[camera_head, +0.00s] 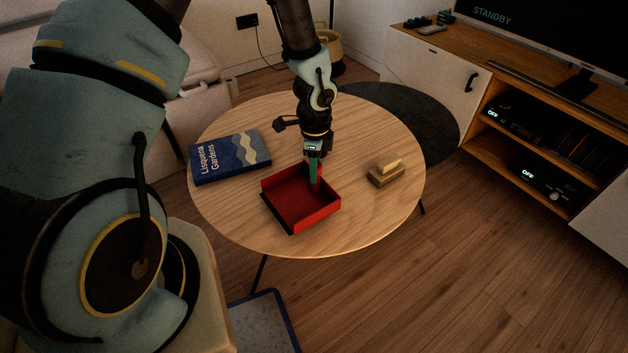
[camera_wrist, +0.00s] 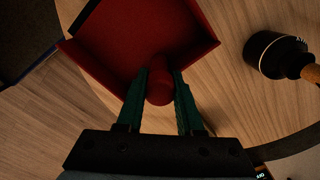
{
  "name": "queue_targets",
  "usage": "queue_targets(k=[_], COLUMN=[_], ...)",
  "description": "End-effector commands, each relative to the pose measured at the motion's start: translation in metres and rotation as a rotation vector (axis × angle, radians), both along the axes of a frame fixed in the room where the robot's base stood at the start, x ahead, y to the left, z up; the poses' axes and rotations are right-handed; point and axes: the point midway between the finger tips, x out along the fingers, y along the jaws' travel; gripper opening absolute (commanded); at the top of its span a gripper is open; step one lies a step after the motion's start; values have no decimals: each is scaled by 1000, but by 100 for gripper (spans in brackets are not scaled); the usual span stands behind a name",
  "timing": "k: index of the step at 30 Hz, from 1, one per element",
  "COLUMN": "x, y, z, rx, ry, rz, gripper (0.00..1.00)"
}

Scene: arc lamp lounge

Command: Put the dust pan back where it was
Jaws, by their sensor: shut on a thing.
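The red dust pan (camera_head: 305,204) is over the front middle of the round wooden table, with its dark-edged open lip toward the lower left. I cannot tell whether it rests fully on the tabletop or hangs just above it. My gripper (camera_head: 315,176) comes down from above at the pan's back side. In the wrist view the green fingers (camera_wrist: 160,92) are on both sides of the pan's round red handle, shut on it. The red tray of the pan (camera_wrist: 150,35) extends upward from the fingers there.
The round table (camera_head: 290,115) also holds a blue book (camera_head: 228,157) at the left and a small tan block with a yellowish top (camera_head: 387,174) at the right. A TV cabinet (camera_head: 440,75) stands at the right, and a blue-edged mat (camera_head: 265,322) lies on the floor in front.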

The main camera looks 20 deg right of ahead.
Motion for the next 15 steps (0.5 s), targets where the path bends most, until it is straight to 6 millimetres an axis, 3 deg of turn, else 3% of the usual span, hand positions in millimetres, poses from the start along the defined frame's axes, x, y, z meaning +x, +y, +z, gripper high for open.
queue_targets(k=[6,15], x=[-1,0], y=[0,0], z=[-30,-34], rx=[1,0], ry=[2,0], rz=[-2,0], gripper=[0,0])
